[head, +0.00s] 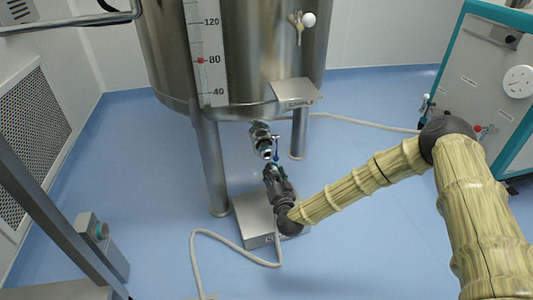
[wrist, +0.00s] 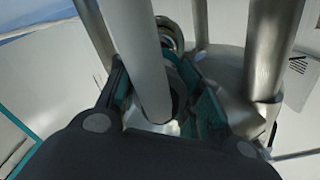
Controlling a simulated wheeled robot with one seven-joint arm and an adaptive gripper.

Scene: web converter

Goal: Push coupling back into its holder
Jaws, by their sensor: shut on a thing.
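My gripper (head: 272,168) is below the steel tank, close to a metal fitting (head: 261,138) under the tank's bottom. In the wrist view my gripper (wrist: 163,95) has its teal-edged fingers on both sides of a dark and metal coupling (wrist: 178,88) and is shut on it. A pale grey tube (wrist: 145,60) crosses in front of the coupling and hides part of it. A metal ring (wrist: 170,35) shows just beyond the fingers. I cannot tell whether the coupling touches its holder, or which part is the holder.
The tank (head: 260,60) stands on steel legs (head: 211,165) close to my gripper. A metal box (head: 252,222) sits on the floor beneath my forearm. A pale hose (head: 205,236) lies on the blue floor. A teal-edged cabinet (head: 480,85) stands at right.

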